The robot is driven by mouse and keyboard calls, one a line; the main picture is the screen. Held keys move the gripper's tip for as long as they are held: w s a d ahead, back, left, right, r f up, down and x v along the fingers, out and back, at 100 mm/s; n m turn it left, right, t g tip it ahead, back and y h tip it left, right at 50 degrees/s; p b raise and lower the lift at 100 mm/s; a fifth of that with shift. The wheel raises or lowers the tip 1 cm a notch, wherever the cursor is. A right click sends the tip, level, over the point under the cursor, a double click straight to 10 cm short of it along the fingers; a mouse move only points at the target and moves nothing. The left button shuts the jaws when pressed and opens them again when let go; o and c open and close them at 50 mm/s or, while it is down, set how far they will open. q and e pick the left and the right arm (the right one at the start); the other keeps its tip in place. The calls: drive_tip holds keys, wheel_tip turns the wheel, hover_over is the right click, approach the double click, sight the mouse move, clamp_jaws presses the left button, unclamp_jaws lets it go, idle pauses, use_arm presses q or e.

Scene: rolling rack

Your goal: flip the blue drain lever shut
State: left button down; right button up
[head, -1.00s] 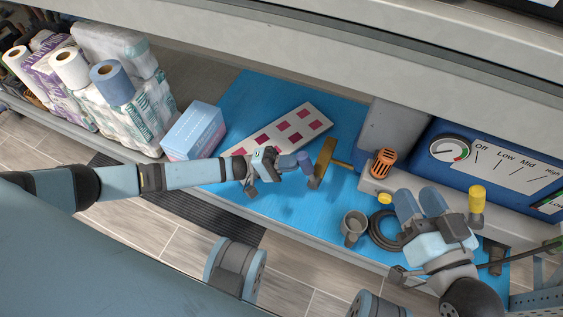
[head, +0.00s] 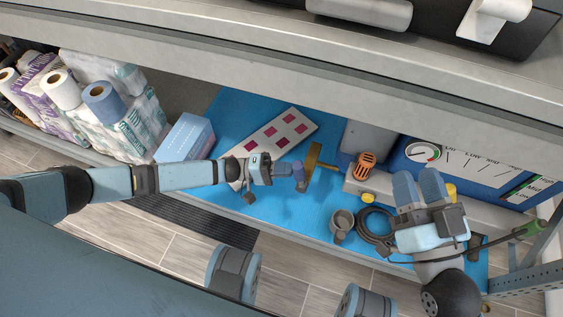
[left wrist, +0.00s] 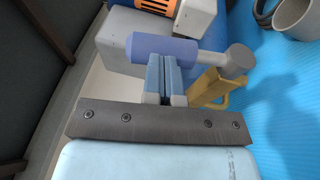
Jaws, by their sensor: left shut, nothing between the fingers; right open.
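The blue drain lever (head: 299,176) is a short blue-violet bar beside a brass-yellow part (head: 313,163) on a pipe. In the left wrist view the lever (left wrist: 160,48) lies crosswise with a grey round end at its right, and the brass-yellow part (left wrist: 212,88) is partly behind. My left gripper (head: 284,171) is shut and empty. Its fingertips (left wrist: 165,62) are right at the lever's side; I cannot tell whether they touch. My right gripper (head: 420,176) is open and empty, over the right end of the shelf, away from the lever.
An orange slotted part (head: 366,164), a grey cup (head: 342,222) and a dark hose coil (head: 374,228) are right of the lever. A blue box with a dial (head: 422,152) stands behind. A swatch card (head: 268,138) and tissue box (head: 186,138) lie left. A shelf edge overhangs.

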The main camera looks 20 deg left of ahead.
sight(294, 171)
use_arm(q)
drive_tip(key=d+r+y+p, duration=0.1)
drive_tip(key=p, duration=0.2)
drive_tip(key=d+r+y+p, duration=0.1)
drive_tip(key=y+p, duration=0.1)
drive_tip(key=p, duration=0.2)
drive_tip(key=shift+d+m+g, duration=0.4)
drive_tip(key=shift+d+p, duration=0.2)
drive_tip(key=shift+p, duration=0.2)
drive_tip(key=shift+d+f+p, duration=0.2)
drive_tip(key=shift+d+p, duration=0.25)
use_arm(e)
drive_tip(key=s+d+f+g+h, duration=0.2)
drive_tip(key=d+f+g+h, duration=0.3)
drive_tip(key=f, duration=0.7)
drive_tip(key=shift+d+g, duration=0.25)
drive_tip(key=shift+g, duration=0.45)
use_arm(q)
drive_tip(key=shift+s+d, duration=0.1)
drive_tip(key=shift+d, duration=0.1)
use_arm(e)
drive_tip(key=shift+s, duration=0.1)
use_arm(q)
drive_tip(key=shift+s+r, duration=0.1)
use_arm(e)
drive_tip(key=shift+r, duration=0.2)
